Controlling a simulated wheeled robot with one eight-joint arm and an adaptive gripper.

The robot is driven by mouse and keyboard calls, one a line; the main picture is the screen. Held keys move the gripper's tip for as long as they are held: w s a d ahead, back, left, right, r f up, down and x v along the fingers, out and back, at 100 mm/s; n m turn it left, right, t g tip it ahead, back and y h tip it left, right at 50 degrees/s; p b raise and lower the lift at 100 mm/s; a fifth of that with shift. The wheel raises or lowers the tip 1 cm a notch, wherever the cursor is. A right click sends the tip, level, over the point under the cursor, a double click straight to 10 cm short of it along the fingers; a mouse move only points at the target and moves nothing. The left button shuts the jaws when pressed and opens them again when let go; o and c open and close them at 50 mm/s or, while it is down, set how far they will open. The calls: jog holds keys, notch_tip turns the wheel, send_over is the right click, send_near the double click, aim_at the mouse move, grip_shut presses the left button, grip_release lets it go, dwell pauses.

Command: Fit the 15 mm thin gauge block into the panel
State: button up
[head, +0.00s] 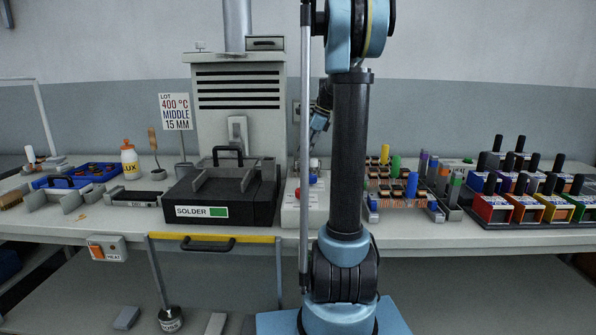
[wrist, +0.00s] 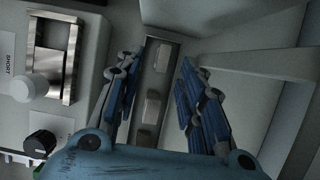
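In the wrist view my gripper (wrist: 156,72) has its two blue-padded fingers well apart, with nothing touching the pads. Between and beyond them lies a narrow grey strip (wrist: 164,56) bearing pale rectangular pieces (wrist: 151,107). I cannot tell whether one is the 15 mm thin gauge block. At left in that view a light panel has a metal-framed slot (wrist: 54,57) and a white knob (wrist: 33,87). In the head view my gripper (head: 319,122) is mostly hidden behind my arm, above a pale box (head: 291,207) with a red button. I cannot identify the gauge block there.
A sign (head: 175,111) reads LOT 400 °C MIDDLE 15 MM. A black solder unit (head: 250,205) stands left of the pale box. Coloured bins (head: 493,208) fill the right of the bench. A tray of coloured pieces (head: 400,204) stands between. A blue tray (head: 88,177) is at left.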

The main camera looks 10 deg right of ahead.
aim_at(300, 161)
jog(key=shift+w+x, duration=0.2)
jog(key=shift+x, duration=2.5)
jog(key=shift+d, duration=0.1)
grip_shut()
